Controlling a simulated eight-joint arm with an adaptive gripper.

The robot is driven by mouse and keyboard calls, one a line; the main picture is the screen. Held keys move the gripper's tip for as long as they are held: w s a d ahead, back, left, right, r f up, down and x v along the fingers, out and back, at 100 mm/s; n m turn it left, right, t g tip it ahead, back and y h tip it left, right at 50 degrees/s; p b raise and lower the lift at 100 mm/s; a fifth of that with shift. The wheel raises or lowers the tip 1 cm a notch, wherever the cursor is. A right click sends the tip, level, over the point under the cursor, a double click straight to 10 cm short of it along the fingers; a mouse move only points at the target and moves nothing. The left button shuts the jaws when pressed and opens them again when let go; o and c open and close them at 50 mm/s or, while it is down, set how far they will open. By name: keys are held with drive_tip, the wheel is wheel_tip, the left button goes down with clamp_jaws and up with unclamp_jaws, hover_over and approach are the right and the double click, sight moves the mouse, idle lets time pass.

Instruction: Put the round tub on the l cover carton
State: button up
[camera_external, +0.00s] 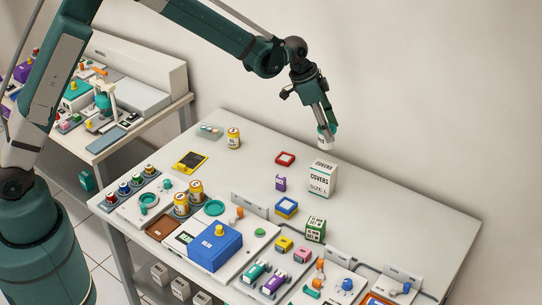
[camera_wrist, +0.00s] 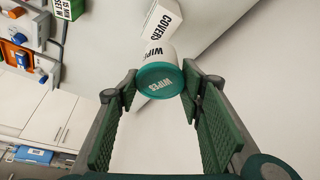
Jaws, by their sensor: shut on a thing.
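The round tub is white with a teal lid marked WIPES (camera_wrist: 160,80). In the external view the tub (camera_external: 326,142) hangs just above the top of the l cover carton. My gripper (camera_external: 325,126) is shut on the tub near its lid; in the wrist view the tub sits between the fingertips (camera_wrist: 160,90). The l cover carton (camera_external: 321,180) is a white box marked COVERS SIZE L, upright on the table. In the wrist view the carton (camera_wrist: 158,22) shows beyond the tub, partly hidden by it. A small gap seems to lie between tub and carton.
A red square item (camera_external: 285,158) and a purple item (camera_external: 281,184) lie left of the carton. A white and green box (camera_external: 315,229) stands in front. Trays with several small items fill the table's front. The table (camera_external: 405,215) is clear right of the carton.

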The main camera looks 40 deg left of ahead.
drive_tip(key=shift+f, duration=2.25)
drive_tip(key=shift+f+p, duration=0.4)
drive_tip(key=shift+f, duration=1.45)
drive_tip(key=shift+f, duration=0.15)
drive_tip(key=o, duration=0.9)
drive_tip(key=shift+r, duration=0.2)
drive_tip(key=shift+b+v, duration=0.5)
drive_tip(key=shift+v, duration=5.4)
